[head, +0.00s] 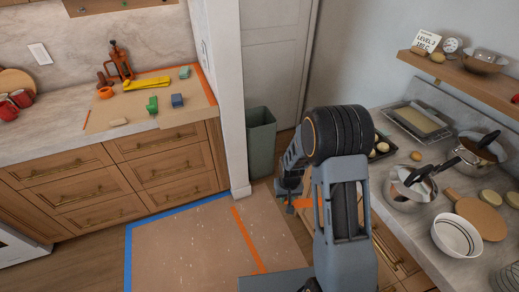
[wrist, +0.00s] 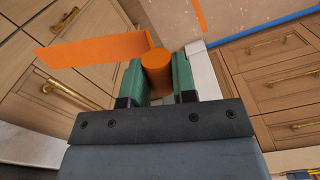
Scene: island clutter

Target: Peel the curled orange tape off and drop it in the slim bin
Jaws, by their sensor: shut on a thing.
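My gripper (wrist: 158,84) is shut on the curled orange tape, whose rolled end (wrist: 157,73) sits between the green finger pads in the wrist view. A flat strip of the tape stretches left from the roll, in front of wooden drawer fronts. I cannot tell whether its far end touches them. In the head view my gripper (head: 289,198) is low beside the right counter, and part of the tape (head: 303,203) shows next to it, partly hidden by my arm. The slim bin (head: 262,145), grey-green and open-topped, stands on the floor beyond my gripper, against the wall by the door.
Brown floor paper (head: 185,250) has blue edging and a flat orange strip (head: 247,240). The right counter holds pots (head: 412,190), a bowl (head: 457,238), boards and a tray. The left counter (head: 60,115) holds tools and red mugs. A white wall end (head: 229,100) stands left of the bin.

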